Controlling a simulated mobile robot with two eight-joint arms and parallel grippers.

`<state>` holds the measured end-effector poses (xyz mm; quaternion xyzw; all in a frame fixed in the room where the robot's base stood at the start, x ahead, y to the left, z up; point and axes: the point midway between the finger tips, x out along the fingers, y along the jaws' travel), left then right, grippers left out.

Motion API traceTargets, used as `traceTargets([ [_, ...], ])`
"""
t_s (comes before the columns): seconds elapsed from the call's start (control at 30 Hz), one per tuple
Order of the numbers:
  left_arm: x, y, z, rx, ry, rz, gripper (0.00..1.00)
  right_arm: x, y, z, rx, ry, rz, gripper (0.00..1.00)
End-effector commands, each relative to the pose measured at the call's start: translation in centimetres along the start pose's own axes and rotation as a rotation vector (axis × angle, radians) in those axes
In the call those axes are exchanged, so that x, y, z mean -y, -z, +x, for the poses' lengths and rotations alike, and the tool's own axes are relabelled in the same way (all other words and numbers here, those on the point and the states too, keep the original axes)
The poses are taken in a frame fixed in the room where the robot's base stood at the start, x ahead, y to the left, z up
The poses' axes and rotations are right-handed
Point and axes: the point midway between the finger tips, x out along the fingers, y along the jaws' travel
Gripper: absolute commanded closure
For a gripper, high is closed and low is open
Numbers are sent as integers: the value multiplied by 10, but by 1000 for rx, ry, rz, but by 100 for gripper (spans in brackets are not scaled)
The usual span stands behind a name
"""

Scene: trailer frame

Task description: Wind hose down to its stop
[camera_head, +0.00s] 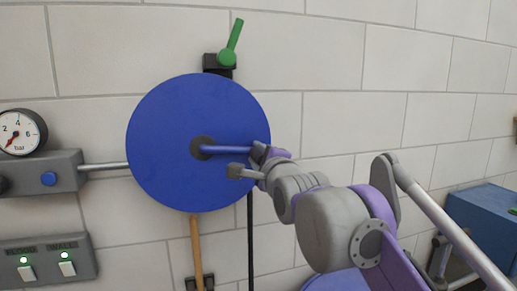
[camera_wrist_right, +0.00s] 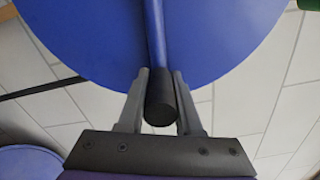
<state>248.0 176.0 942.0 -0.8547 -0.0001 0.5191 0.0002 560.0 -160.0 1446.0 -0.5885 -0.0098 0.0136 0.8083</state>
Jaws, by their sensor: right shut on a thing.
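The blue reel disc (camera_head: 165,125) is mounted on the wall, with a dark hub (camera_head: 201,148) at its middle. A blue crank arm (camera_head: 228,150) runs from the hub to the right edge. My right gripper (camera_head: 248,163) is at the crank's outer end. In the right wrist view its two fingers (camera_wrist_right: 161,105) are shut on the black crank handle (camera_wrist_right: 160,108), one on each side. The black hose (camera_head: 250,240) hangs straight down below the disc's right side. Its lower end and any stop are not seen. My left gripper is not in view.
A green lever (camera_head: 232,42) sits on a black bracket above the disc. A wooden handle (camera_head: 195,245) hangs below. A blue box (camera_head: 482,225) stands at right.

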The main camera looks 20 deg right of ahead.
Motion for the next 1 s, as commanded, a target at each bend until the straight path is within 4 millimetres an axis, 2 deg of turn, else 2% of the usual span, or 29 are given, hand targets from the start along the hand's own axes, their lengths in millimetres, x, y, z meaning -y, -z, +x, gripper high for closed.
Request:
traceTargets([
  [0.57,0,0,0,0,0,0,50,-4,0,0,1,0,30,100],
  [0.6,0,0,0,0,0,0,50,-4,0,0,1,0,30,59],
  [0.7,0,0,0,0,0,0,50,-4,0,0,1,0,30,41],
  [0.73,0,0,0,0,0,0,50,-4,0,0,1,0,30,37],
  [1.0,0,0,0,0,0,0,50,-3,0,0,1,0,29,37],
])
